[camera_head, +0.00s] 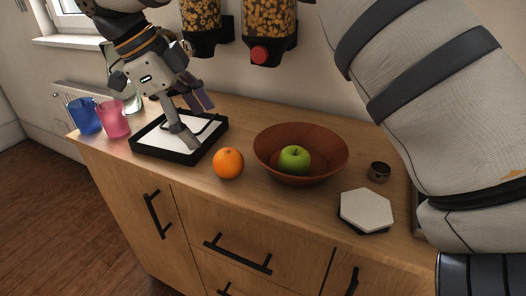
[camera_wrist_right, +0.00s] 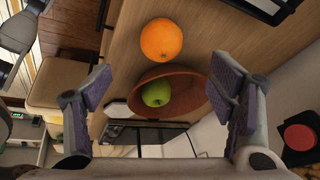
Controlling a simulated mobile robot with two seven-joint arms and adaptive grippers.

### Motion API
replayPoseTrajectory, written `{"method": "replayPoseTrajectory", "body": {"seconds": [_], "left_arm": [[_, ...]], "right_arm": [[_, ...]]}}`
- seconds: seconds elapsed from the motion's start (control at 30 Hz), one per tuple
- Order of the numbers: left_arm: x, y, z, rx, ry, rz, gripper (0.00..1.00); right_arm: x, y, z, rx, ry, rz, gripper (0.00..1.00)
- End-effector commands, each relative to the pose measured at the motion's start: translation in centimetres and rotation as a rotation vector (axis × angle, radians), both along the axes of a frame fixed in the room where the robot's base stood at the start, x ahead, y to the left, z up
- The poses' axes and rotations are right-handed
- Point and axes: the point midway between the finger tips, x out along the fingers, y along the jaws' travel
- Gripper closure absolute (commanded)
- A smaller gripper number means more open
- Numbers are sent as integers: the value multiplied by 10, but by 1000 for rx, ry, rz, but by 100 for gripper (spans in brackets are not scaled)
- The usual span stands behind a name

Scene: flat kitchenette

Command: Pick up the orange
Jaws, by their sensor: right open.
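The orange (camera_head: 228,163) rests on the wooden counter, between the black-rimmed tray and the brown bowl. It also shows in the right wrist view (camera_wrist_right: 161,39), at the top, beyond the fingertips and clear of both. My right gripper (camera_head: 202,132) is open with nothing between its fingers. In the head view it appears over the tray, to the left of the orange. Both purple-padded fingers show in the right wrist view (camera_wrist_right: 163,80), spread wide.
The brown bowl (camera_head: 333,157) holds a green apple (camera_head: 294,159) just right of the orange. The tray (camera_head: 165,153) is left of it. Blue (camera_head: 85,116) and pink (camera_head: 112,119) cups, a small dark jar (camera_head: 379,172) and white hexagonal coasters (camera_head: 366,209) stand around. Dispensers (camera_head: 270,32) hang behind.

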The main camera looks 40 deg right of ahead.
Motion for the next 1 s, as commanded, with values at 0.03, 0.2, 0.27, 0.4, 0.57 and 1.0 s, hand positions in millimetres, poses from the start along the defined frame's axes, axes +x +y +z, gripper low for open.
{"method": "replayPoseTrajectory", "body": {"seconds": [0.03, 0.2, 0.27, 0.4, 0.57, 1.0], "left_arm": [[0, 0, 0, 0, 0, 0, 54], [3, 0, 3, 1, -11, 1, 54], [5, 0, 5, 1, -18, 1, 54], [8, 0, 8, 1, -28, 1, 54], [11, 0, 10, 1, -37, 1, 54], [14, 0, 14, 0, -50, 1, 54]], "right_arm": [[0, 1, 1, 4, 0, -1, 23], [-4, -6, -14, 4, 3, -2, 23], [-6, -12, -27, 4, 1, -1, 23], [-10, -22, -52, 4, 0, -2, 23], [-13, -31, -72, 3, 0, -2, 23], [-17, -46, -109, 5, -1, -3, 23]]}}
